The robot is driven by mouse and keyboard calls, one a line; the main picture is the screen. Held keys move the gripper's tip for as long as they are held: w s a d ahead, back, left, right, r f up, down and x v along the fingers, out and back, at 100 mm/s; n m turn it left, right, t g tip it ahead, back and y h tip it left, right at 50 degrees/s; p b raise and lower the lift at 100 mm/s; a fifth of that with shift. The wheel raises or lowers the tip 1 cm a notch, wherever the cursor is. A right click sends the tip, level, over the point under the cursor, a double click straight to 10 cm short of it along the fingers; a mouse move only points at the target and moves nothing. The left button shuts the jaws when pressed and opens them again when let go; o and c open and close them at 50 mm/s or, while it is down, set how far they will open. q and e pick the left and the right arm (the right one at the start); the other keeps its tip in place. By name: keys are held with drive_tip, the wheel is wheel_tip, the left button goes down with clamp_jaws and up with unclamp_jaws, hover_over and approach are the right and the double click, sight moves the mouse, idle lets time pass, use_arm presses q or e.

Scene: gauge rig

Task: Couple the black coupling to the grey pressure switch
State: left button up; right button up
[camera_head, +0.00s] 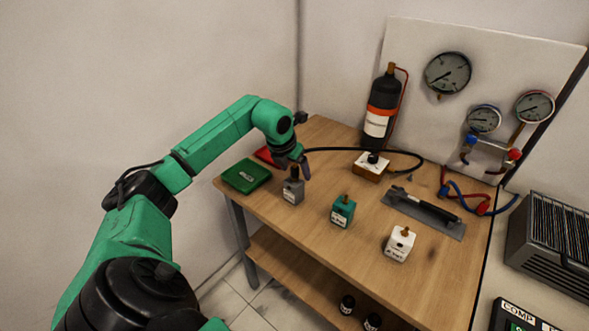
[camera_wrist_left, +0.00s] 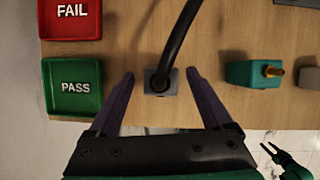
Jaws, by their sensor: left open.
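The grey pressure switch (camera_head: 292,192) is a small labelled block standing on the wooden table near its front left edge. The black coupling (camera_head: 295,173) is upright on top of it, at the end of a black hose. In the left wrist view the coupling (camera_wrist_left: 159,82) covers the middle of the switch (camera_wrist_left: 173,86) and appears to touch it; how deeply it is seated is hidden. My left gripper (camera_head: 293,168) is open, its fingers on either side of the coupling, with gaps showing. My right gripper (camera_wrist_left: 273,152) shows small at the lower right of the wrist view.
A green PASS tray (camera_head: 246,176) and a red FAIL tray (camera_wrist_left: 70,18) lie left. A teal block (camera_head: 343,211) and a white block (camera_head: 399,244) stand right. A tool lies on a grey mat (camera_head: 420,212).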

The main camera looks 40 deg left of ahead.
use_arm(q)
drive_tip(key=b+v, duration=0.1)
drive_tip(key=v, duration=1.3)
drive_tip(key=shift+r, duration=0.2)
